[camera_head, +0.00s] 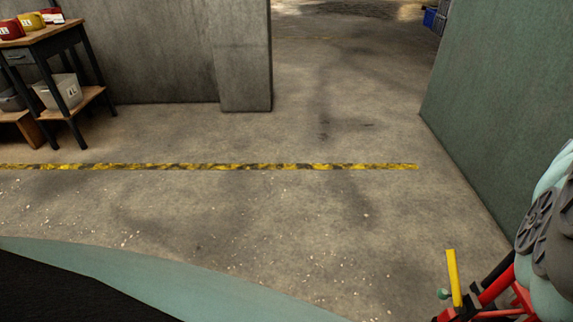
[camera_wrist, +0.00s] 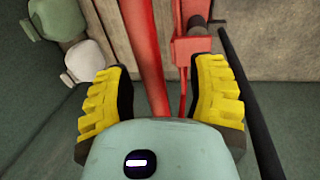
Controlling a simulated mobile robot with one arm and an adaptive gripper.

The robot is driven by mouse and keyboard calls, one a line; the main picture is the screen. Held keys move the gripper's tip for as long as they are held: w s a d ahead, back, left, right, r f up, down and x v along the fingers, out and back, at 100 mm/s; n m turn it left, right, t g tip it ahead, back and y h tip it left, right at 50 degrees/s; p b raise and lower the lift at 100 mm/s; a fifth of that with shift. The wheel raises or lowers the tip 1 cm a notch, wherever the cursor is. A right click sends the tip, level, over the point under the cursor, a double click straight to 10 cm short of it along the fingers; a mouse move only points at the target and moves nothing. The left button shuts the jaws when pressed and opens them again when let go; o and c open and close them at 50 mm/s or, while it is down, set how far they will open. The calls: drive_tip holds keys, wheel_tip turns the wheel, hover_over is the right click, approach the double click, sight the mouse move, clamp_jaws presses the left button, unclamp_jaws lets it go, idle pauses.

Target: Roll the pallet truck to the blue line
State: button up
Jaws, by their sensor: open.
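The red pallet truck (camera_head: 521,298) shows only in part at the lower right of the head view, beside my arm. In the wrist view, its red bars (camera_wrist: 146,45) and a dark cylindrical piece run up the picture beyond my gripper. My gripper (camera_wrist: 161,68) is open, its yellow ridged fingers spread to either side of the red bars. I cannot tell whether either finger touches them. A black rod passes just right of the right finger. The truck's forks and wheels cannot be made out. No blue line shows in either view.
A yellow-and-black floor stripe (camera_head: 215,167) crosses the head view. A table (camera_head: 36,37) with labelled items stands at the left, by a concrete wall (camera_head: 160,55). A green wall (camera_head: 500,110) rises at the right. The floor between is open, with scattered pale bits.

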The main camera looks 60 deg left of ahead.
wheel_tip(320, 180, up, 10)
drive_tip(key=w+a, duration=0.1)
drive_tip(key=shift+a, duration=0.4)
